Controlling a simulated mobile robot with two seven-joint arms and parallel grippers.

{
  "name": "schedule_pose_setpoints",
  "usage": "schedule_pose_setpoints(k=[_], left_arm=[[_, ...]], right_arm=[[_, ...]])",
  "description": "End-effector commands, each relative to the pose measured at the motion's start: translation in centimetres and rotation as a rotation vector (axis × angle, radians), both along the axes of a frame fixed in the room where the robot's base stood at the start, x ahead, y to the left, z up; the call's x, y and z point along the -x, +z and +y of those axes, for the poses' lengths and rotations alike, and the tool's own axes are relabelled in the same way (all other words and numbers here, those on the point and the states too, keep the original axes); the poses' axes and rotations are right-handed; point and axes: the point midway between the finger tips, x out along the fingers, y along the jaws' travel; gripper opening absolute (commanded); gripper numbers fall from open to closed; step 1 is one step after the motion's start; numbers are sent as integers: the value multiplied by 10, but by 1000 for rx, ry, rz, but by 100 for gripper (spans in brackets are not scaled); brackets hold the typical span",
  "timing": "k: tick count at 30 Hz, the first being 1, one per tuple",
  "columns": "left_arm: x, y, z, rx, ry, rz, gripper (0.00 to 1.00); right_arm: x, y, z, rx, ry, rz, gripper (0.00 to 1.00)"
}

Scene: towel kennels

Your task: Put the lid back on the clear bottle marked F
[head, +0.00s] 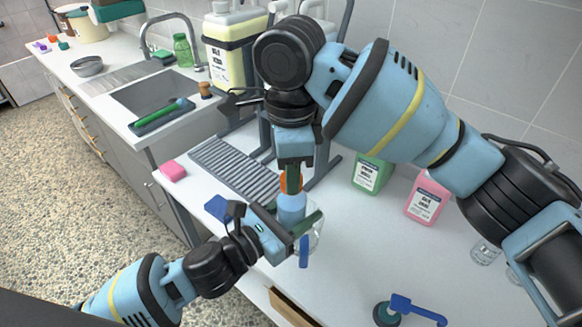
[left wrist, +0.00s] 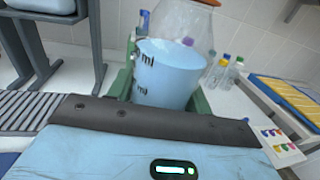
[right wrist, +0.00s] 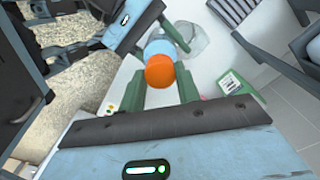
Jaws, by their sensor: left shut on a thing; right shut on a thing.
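The clear bottle (head: 291,208) holds blue liquid, and my left gripper (head: 291,222) is shut around its body. In the left wrist view the bottle (left wrist: 168,80) shows dark ml marks; I see no letter F. An orange lid (head: 291,183) is at the top of the bottle. My right gripper (head: 291,176) comes down from above and is shut on it. In the right wrist view the lid (right wrist: 160,72) sits between the green fingers, in line with the bottle. I cannot tell whether the lid is seated on the neck.
A grey ribbed drainer (head: 235,168) lies left of the grippers. A blue-handled tool (head: 415,308) lies near the front. The white counter between them is mostly clear.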

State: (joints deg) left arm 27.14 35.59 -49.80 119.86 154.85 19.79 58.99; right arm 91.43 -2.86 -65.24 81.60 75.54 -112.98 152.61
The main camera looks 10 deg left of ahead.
Motion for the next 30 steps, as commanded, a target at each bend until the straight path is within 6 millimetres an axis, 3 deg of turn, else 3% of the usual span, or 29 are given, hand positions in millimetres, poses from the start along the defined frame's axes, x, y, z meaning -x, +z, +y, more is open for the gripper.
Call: schedule_pose_setpoints(k=[3, 8, 19, 20, 24, 30], left_arm=[[0, 0, 0, -1, -1, -1, 0], [0, 0, 0, -1, -1, -1, 0], [0, 0, 0, -1, -1, -1, 0], [0, 0, 0, -1, -1, -1, 0], [0, 0, 0, -1, -1, -1, 0], [0, 1, 0, 0, -1, -1, 0]], right_arm=[[0, 0, 0, -3, -174, 0, 12], [-1, 1, 0, -3, -321, 0, 12], [-1, 1, 0, -3, -356, -1, 12], [-1, 1, 0, -3, -355, -1, 35], [-1, 1, 0, -3, -354, -1, 53], [-1, 0, 0, -2, -354, 0, 54]])
